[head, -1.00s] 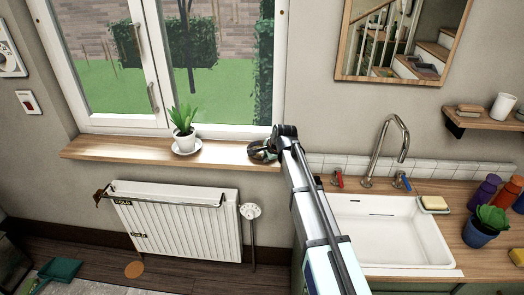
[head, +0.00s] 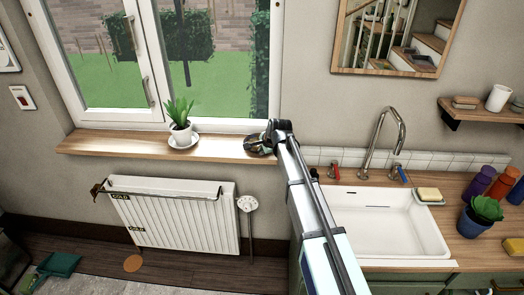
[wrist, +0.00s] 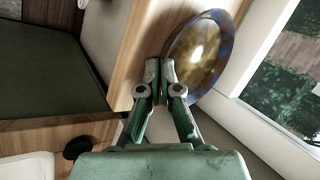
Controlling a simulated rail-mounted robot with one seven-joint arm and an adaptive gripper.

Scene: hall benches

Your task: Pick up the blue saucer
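The blue saucer (wrist: 205,48) shows in the wrist view as a round, glossy dish with a blue rim and a brown-yellow middle, over the wooden window sill. My gripper (wrist: 160,72) has its fingers close together at the saucer's near left rim and looks shut on that rim. The exact contact is hard to see. In the head view my gripper (head: 262,142) is low over the right end of the sill. The saucer there is small and mostly hidden by my gripper and arm. I cannot tell whether it touches the sill.
A potted plant (head: 180,125) stands on a white saucer (head: 184,142) farther left on the sill (head: 110,142). The window is behind, and a radiator (head: 175,215) is below. A sink (head: 390,225) with a tall tap (head: 385,140) lies right of my arm. The sill between plant and gripper is clear.

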